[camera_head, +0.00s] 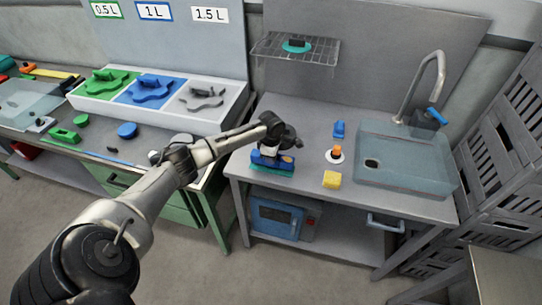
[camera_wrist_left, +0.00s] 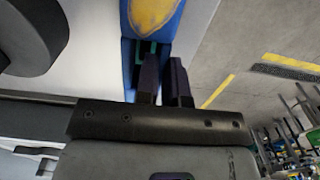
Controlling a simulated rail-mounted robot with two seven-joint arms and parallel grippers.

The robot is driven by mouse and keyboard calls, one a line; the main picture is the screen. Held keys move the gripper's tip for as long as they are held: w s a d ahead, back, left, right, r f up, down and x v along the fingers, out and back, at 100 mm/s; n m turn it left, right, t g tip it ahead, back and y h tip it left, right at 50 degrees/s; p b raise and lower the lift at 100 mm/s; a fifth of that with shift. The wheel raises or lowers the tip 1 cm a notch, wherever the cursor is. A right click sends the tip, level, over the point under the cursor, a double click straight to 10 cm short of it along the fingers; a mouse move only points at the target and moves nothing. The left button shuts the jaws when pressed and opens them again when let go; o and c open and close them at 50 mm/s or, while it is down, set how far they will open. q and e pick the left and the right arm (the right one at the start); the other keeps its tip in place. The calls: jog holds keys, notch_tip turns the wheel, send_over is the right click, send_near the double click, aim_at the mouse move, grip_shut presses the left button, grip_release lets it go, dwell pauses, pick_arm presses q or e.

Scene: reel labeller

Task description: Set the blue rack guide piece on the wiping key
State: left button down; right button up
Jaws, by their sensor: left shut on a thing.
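The blue rack guide piece (camera_head: 262,160) is at the front left of the sink table, with a yellow-orange oval on its face. It also shows at the top of the left wrist view (camera_wrist_left: 128,50). My left gripper (camera_head: 270,150) is above it and shut on it; its two dark fingers (camera_wrist_left: 165,82) reach the piece in the wrist view. A teal strip (camera_head: 272,174) lies directly below the blue piece; I cannot tell whether they touch. I cannot make out for certain which thing is the wiping key. My right gripper is not in view.
To the right are a small blue piece (camera_head: 339,129), a white disc with an orange top (camera_head: 336,157), a yellow sponge (camera_head: 332,180) and the sink (camera_head: 405,185). A wire shelf (camera_head: 265,46) holds a teal item (camera_head: 296,46). A white tray (camera_head: 225,108) stands left.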

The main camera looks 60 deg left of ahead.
pick_arm(q)
jog(key=shift+f, duration=0.25)
jog(key=c, duration=1.2)
grip_release()
jog(key=shift+r+b, duration=0.2)
jog(key=shift+b, duration=0.1)
notch_tip(320, 180, up, 13)
jog(key=p, duration=0.2)
jog(key=s+d+f+m, duration=0.5)
jog(key=d+f+m, duration=0.35)
jog(key=d, duration=0.25)
jog(key=s+d+f+m, duration=0.4)
jog(key=d+f+m, duration=0.4)
jog(key=d, duration=0.4)
jog(key=s+d+r+m+t, duration=0.1)
jog(key=s+d+m, duration=0.3)
jog(key=s, duration=0.2)
jog(key=s+d+r+m+t, duration=0.1)
jog(key=s+d+m, duration=0.3)
jog(key=s, duration=0.2)
jog(key=s+d+m+t, duration=0.1)
jog(key=s+d+m, duration=0.3)
jog(key=s, duration=0.2)
jog(key=shift+s+d+r+t, duration=0.25)
jog(key=shift+s+r+t, duration=0.05)
jog(key=shift+s+r, duration=0.1)
